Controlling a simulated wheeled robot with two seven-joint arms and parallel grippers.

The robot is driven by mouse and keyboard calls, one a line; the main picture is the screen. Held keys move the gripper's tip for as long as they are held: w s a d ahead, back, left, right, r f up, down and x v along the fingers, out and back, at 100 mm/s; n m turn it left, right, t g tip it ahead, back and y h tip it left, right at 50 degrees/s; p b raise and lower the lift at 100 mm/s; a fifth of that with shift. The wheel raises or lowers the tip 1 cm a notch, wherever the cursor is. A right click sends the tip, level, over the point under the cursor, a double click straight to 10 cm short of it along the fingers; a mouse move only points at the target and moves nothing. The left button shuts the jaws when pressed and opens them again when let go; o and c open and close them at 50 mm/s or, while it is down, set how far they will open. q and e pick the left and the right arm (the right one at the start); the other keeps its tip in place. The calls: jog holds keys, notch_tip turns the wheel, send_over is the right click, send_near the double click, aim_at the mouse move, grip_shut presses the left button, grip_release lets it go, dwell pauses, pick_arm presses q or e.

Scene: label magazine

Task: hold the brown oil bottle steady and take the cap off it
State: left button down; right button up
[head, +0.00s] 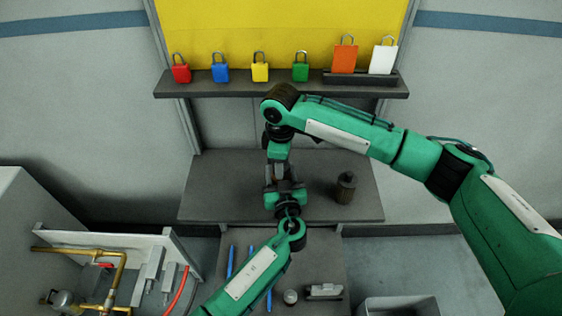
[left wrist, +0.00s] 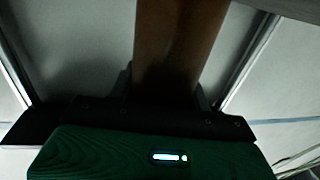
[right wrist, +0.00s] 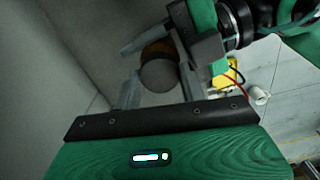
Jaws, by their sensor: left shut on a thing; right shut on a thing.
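The brown oil bottle (left wrist: 178,45) fills the space between the fingers of my left gripper (left wrist: 165,88) in the left wrist view, and that gripper is shut on it. In the right wrist view the dark round cap (right wrist: 160,76) sits between the fingers of my right gripper (right wrist: 158,90), which is shut on it. A strip of brown bottle (right wrist: 158,47) shows just behind the cap. I cannot tell whether the cap is loosened. In the head view my right gripper (head: 279,172) comes down over my left gripper (head: 284,188), and together they hide the held bottle.
A dark brown capped container (head: 346,188) stands on the grey shelf (head: 225,190), right of my grippers. Coloured padlocks and tags line the upper shelf (head: 290,90). Blue rods (head: 231,262) and small items lie on the lower surface. Brass piping (head: 85,253) is at left.

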jog(key=n, duration=0.4)
jog(key=shift+n, duration=0.4)
jog(key=n, duration=1.4)
jog(key=shift+r, duration=0.1)
jog(key=n, duration=0.9)
jog(key=shift+n, duration=0.4)
jog(key=shift+r, duration=0.25)
